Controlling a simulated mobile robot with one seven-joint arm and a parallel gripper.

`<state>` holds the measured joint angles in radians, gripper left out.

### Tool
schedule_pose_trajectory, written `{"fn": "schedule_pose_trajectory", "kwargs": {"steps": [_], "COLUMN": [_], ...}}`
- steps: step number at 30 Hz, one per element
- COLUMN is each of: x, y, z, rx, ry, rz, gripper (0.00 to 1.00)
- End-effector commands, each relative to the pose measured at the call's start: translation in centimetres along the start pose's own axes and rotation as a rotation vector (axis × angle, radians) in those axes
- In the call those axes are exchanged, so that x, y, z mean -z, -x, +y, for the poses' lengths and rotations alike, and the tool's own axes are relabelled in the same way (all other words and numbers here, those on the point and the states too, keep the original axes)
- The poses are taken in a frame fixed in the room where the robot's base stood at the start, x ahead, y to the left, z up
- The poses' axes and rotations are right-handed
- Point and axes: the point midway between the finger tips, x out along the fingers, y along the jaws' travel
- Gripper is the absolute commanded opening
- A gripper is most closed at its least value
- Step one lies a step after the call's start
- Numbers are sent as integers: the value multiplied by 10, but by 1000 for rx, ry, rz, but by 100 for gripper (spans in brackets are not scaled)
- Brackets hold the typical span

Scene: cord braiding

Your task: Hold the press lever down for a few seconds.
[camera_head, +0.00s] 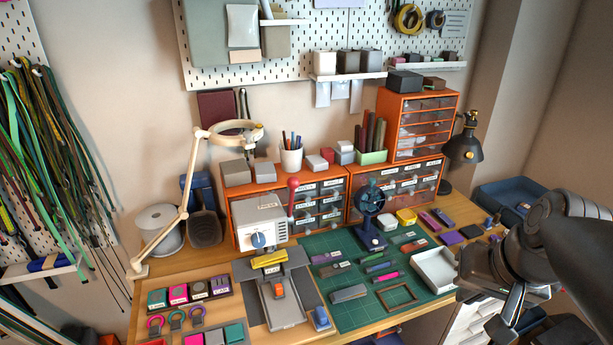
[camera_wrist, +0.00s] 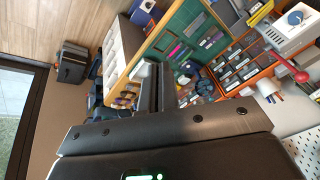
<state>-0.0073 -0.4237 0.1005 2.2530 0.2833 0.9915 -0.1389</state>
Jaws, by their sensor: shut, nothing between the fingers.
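The press (camera_head: 262,225) is a light grey box with a blue knob, standing at the back left of the workbench. Its lever (camera_head: 293,184) has a red ball end and stands upright at the press's right side. In the wrist view the press (camera_wrist: 290,20) is at the top right, with the red lever ball (camera_wrist: 302,77) below it. My gripper (camera_head: 510,308) is at the right edge of the bench, far from the lever. In the wrist view its fingers (camera_wrist: 151,88) are together and empty. Nothing touches the lever.
A green cutting mat (camera_head: 330,298) with several tools and a white tray (camera_head: 434,270) lies between my gripper and the press. A small dark blue fan (camera_head: 370,205) stands right of the press. A cream lamp arm (camera_head: 185,190) rises at the left. Orange drawer units (camera_head: 352,212) line the back.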

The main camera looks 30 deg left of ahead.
Motion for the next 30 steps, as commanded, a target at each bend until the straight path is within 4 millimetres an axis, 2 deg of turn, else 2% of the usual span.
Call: {"fn": "schedule_pose_trajectory", "kwargs": {"steps": [3,12,30], "x": [24,79,176], "y": [-12,-42,-108], "z": [-22,-81,-196], "rx": [73,281,783], "ry": [19,60,91], "rz": [-45,-141,-278], "gripper": [0,0,0]}}
